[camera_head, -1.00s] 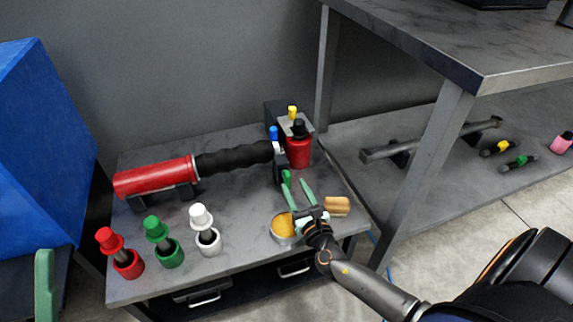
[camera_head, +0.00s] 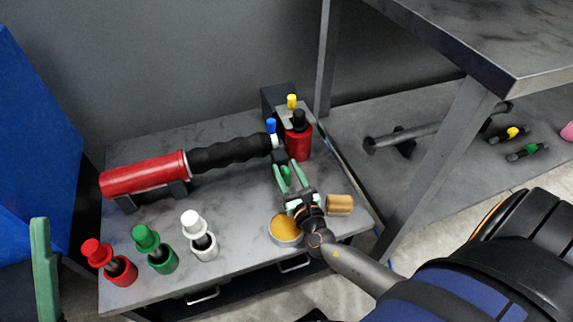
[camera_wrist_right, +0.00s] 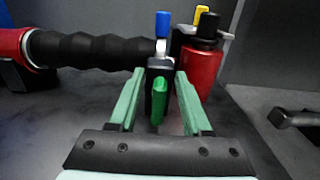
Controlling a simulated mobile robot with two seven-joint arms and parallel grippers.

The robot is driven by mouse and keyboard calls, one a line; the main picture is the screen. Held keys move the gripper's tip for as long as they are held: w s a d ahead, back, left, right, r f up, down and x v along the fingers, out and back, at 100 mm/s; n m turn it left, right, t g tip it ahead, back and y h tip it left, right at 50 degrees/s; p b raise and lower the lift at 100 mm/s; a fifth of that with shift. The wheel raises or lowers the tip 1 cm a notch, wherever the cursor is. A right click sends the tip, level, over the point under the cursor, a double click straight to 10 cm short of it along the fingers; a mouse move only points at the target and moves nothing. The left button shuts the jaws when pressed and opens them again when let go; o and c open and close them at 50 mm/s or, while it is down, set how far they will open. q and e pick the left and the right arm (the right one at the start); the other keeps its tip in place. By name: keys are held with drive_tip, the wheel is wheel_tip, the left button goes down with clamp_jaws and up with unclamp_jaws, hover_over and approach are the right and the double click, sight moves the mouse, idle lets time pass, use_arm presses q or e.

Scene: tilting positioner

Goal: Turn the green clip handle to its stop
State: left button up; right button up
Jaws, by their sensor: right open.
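The green clip handle (camera_head: 287,175) hangs at the front of a dark block at the right end of the black ribbed sleeve (camera_head: 230,153). In the wrist view the green handle (camera_wrist_right: 159,100) stands upright between the two pale green fingers of my right gripper (camera_wrist_right: 158,102). The fingers are open, with a gap visible on each side of the handle. In the head view my right gripper (camera_head: 291,174) reaches over the bench from the front. One pale green finger of my left gripper (camera_head: 44,270) shows at the left edge; the rest is hidden.
A red cylinder (camera_head: 145,175) carries the sleeve. A blue-topped pin (camera_head: 271,126), a red bottle (camera_head: 298,138) and a yellow-topped part (camera_head: 291,101) stand close around the block. A round tin (camera_head: 286,230) and a wooden piece (camera_head: 340,205) flank my right wrist. Red, green and white bottles stand front left.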

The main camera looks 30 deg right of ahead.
clamp_jaws()
idle(0.4)
